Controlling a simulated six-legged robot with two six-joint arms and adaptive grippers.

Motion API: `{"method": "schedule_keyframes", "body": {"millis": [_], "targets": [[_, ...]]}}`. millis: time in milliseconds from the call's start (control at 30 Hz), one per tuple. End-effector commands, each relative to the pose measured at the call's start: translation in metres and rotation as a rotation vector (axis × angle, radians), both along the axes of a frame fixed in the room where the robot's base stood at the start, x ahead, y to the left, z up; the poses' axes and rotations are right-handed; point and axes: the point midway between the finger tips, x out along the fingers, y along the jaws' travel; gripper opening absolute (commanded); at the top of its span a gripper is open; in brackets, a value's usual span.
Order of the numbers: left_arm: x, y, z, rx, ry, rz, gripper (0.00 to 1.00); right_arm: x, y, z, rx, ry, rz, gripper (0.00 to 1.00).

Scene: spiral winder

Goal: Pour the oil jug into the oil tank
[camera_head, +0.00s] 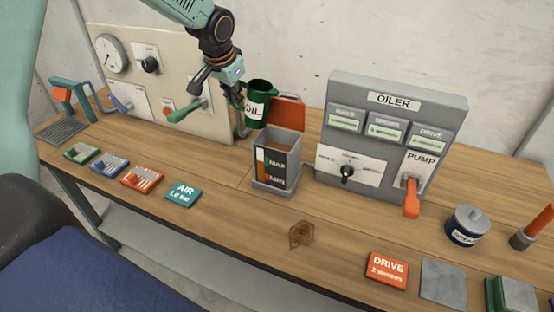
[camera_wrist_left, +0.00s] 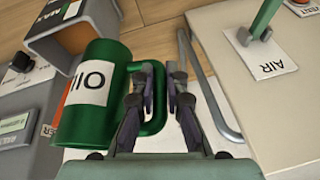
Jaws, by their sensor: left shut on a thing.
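The green oil jug (camera_head: 256,108) with a white OIL label is held upright or nearly so, above and just behind the oil tank. It fills the left of the left wrist view (camera_wrist_left: 98,120). My left gripper (camera_head: 237,101) is shut on the jug's handle; its fingers also show in the left wrist view (camera_wrist_left: 160,100). The grey oil tank (camera_head: 276,160) stands on the bench with an open top and a MAX/MIN gauge on its front. Its orange-red lid (camera_head: 288,112) stands raised behind the opening. My right gripper is not in view.
The grey OILER panel (camera_head: 395,130) with its orange PUMP lever (camera_head: 411,198) stands right of the tank. A beige panel with a gauge (camera_head: 112,54) stands left. Several cards lie along the front, including the AIR card (camera_head: 182,193). A brown stain (camera_head: 301,235) marks the bench.

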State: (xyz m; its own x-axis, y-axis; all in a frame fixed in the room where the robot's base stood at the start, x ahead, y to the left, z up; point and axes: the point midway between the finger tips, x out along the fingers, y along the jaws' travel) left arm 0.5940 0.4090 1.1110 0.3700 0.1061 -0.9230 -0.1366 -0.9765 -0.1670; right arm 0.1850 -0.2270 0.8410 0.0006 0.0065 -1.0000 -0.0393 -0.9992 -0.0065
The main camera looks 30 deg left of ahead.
Motion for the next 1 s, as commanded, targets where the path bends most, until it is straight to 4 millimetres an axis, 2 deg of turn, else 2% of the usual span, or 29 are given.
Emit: {"method": "schedule_keyframes", "body": {"millis": [67,267,400,567,867,1000], "targets": [[0.0,0.0,0.0,-0.005,0.001,0.0,0.0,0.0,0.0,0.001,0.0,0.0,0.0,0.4],[0.0,-0.004,-0.005,-0.086,-0.003,0.003,0.0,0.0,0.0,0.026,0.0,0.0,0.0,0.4],[0.001,-0.008,-0.015,-0.145,-0.007,0.004,0.0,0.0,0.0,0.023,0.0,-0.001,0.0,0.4],[0.001,-0.01,-0.018,-0.174,-0.011,0.002,0.0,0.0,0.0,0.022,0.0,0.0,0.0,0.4],[0.001,-0.01,-0.016,-0.173,-0.011,0.0,0.0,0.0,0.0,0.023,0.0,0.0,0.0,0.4],[0.001,-0.01,-0.007,-0.173,-0.011,0.001,0.0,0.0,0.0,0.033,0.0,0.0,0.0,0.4]]}}
